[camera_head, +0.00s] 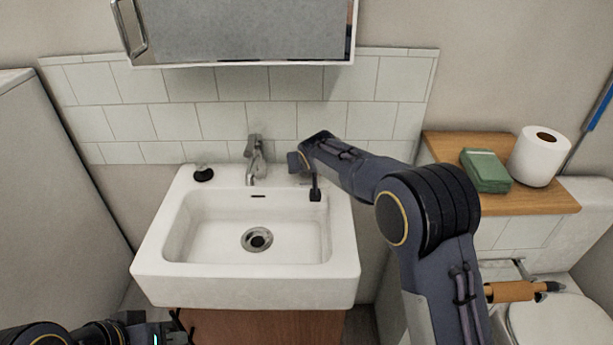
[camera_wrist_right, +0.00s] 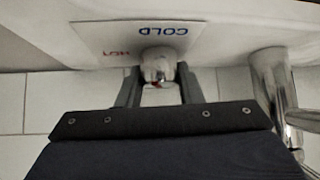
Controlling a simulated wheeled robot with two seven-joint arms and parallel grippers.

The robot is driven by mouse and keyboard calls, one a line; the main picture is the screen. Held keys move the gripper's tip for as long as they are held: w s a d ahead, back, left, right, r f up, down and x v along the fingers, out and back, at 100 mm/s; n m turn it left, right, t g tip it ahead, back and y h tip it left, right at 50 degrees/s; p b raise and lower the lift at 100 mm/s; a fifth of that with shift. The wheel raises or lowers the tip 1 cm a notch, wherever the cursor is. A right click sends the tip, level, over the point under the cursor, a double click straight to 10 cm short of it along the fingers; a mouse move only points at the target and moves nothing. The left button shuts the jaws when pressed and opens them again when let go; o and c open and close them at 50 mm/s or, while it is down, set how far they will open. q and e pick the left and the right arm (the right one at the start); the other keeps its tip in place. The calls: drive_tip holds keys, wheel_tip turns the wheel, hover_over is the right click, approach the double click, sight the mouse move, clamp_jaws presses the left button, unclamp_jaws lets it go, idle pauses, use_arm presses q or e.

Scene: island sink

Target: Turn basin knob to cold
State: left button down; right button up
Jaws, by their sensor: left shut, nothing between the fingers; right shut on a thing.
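The basin knob (camera_wrist_right: 157,64) is a pale metal knob with a small red mark. It sits in front of a white label (camera_wrist_right: 120,38) with blue COLD and red HOT lettering, upside down in the right wrist view. My right gripper (camera_wrist_right: 158,82) is shut on the knob, with one finger on each side. In the head view, my right arm hides the knob. The white basin (camera_head: 148,262) and its metal tap (camera_head: 255,162) show left of that arm. My left gripper (camera_head: 184,330) is shut and empty, low at the left, below the basin's front edge.
A black stopper (camera_head: 203,174) lies on the basin's back left corner. A mirror cabinet (camera_head: 245,30) hangs above. At right, a wooden shelf (camera_head: 530,202) holds a green package (camera_head: 486,170) and a paper roll (camera_head: 537,158). The basin bowl is empty.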

drive_tip(key=shift+a+m+h+b, duration=0.1)
drive_tip(key=shift+m+h+b, duration=0.5)
drive_tip(key=shift+m+h, duration=1.1)
drive_tip(key=shift+m, duration=0.4)
drive_tip(key=shift+b, duration=0.3)
drive_tip(key=o, duration=1)
drive_tip(key=shift+s, duration=0.1)
drive_tip(key=v, duration=0.7)
drive_tip(key=shift+s+r, duration=0.2)
drive_tip(key=shift+s, duration=0.05)
